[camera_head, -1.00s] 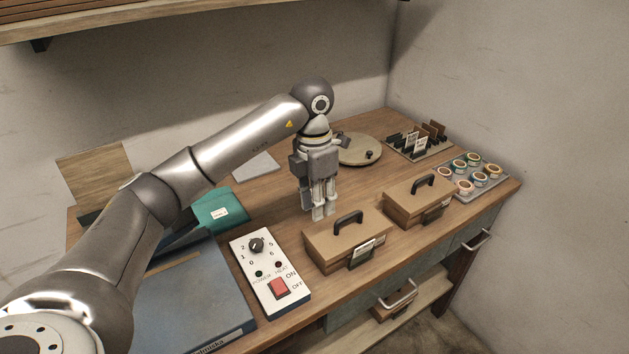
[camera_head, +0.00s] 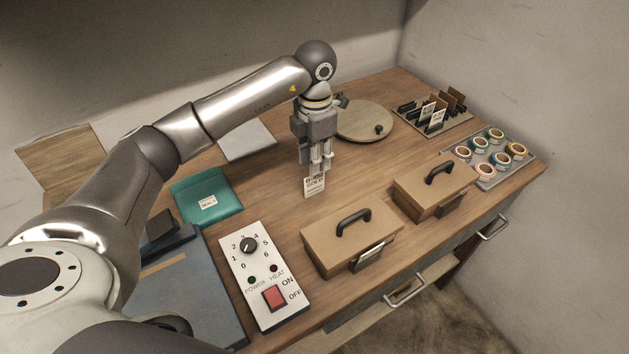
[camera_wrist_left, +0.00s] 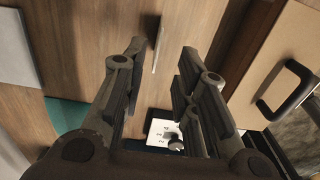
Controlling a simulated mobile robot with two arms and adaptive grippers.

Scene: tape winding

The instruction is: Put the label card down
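The label card (camera_head: 315,185) is a small pale card with dark print, upright just below my left fingertips over the bare middle of the table (camera_head: 270,185). In the left wrist view the card (camera_wrist_left: 157,45) shows nearly edge-on as a thin strip between the fingertips, with a gap to each finger. My left gripper (camera_head: 320,166) points straight down above the card; in the left wrist view its fingers (camera_wrist_left: 160,62) are spread. Whether the card's lower edge touches the wood is hard to tell. My right gripper is not in view.
Two brown boxes with black handles (camera_head: 352,240) (camera_head: 432,190) stand to the right. A switch panel (camera_head: 263,273) and teal folder (camera_head: 207,195) lie left. A round disc (camera_head: 362,122), card rack (camera_head: 432,112) and tape tray (camera_head: 492,157) are farther back.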

